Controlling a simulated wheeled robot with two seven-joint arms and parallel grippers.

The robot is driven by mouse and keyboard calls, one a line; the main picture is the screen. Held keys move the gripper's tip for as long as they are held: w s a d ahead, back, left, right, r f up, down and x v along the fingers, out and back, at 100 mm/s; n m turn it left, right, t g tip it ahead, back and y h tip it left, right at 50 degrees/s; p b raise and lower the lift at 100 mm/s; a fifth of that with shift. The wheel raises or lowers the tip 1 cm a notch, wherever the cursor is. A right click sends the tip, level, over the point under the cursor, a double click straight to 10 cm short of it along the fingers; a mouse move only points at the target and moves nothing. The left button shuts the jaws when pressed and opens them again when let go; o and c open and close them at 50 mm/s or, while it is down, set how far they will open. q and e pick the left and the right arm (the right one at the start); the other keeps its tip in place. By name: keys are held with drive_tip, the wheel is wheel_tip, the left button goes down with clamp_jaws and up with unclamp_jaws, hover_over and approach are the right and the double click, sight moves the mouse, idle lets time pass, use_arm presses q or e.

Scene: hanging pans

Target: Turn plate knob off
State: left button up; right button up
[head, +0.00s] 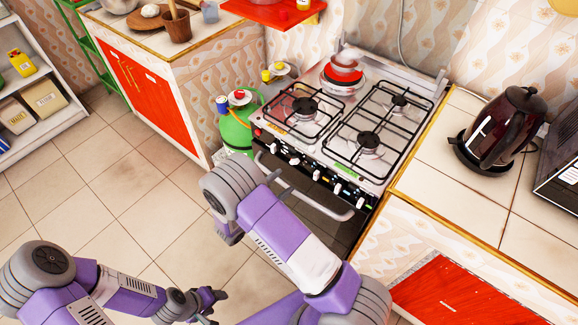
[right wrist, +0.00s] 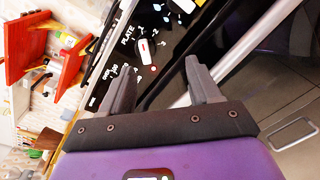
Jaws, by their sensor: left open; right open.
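The stove (head: 350,115) stands at the back with a row of white knobs (head: 315,175) on its black front panel. The right wrist view shows the white plate knob (right wrist: 143,53) close up, beside the word PLATE and small numbers. A red dot sits near its lower end. My right gripper (right wrist: 160,68) is open, with its fingertips pointing toward the panel and the knob between them in the picture. I cannot tell whether they touch it. My left gripper (head: 213,298) is open and empty, low over the floor.
A handle bar (head: 300,190) runs along the stove front below the knobs. A green gas bottle (head: 236,130) stands left of the stove. A dark red kettle (head: 505,125) stands on the right counter. The tiled floor (head: 110,190) at left is clear.

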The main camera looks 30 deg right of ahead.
sight(293, 163)
drive_tip(key=shift+t, duration=0.5)
drive_tip(key=x, duration=0.2)
drive_tip(key=r+x, duration=0.1)
drive_tip(key=x, duration=0.2)
drive_tip(key=w+b+x, duration=0.1)
drive_tip(key=x, duration=0.1)
drive_tip(key=shift+w+r, duration=0.15)
drive_tip(key=c, duration=1)
